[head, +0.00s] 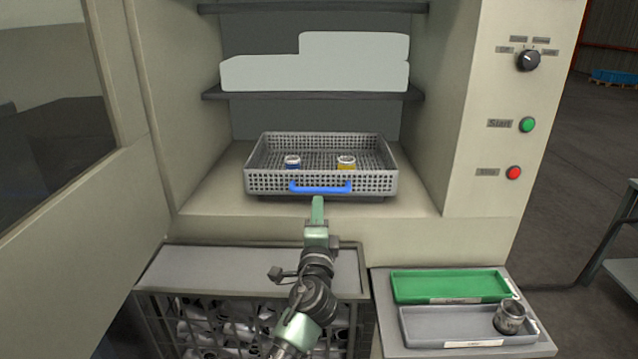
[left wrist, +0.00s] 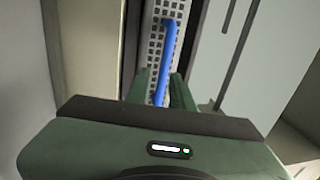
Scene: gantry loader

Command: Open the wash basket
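The wash basket (head: 375,184) is a grey perforated open-topped basket inside the machine's chamber. Its blue handle (head: 320,188) runs across the front wall. Two small metal parts stand in the basket, one with a blue band (head: 292,162) and one with a yellow band (head: 346,163). My left gripper (head: 318,205) is at the front of the basket, at the handle. In the left wrist view the blue handle (left wrist: 170,50) lies between the two fingers (left wrist: 161,90), with gaps visible beside it. My right gripper is not in view.
A dark shelf (head: 310,96) hangs above the basket. A crate of metal parts (head: 200,305) stands below. An open door (head: 90,190) is at left.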

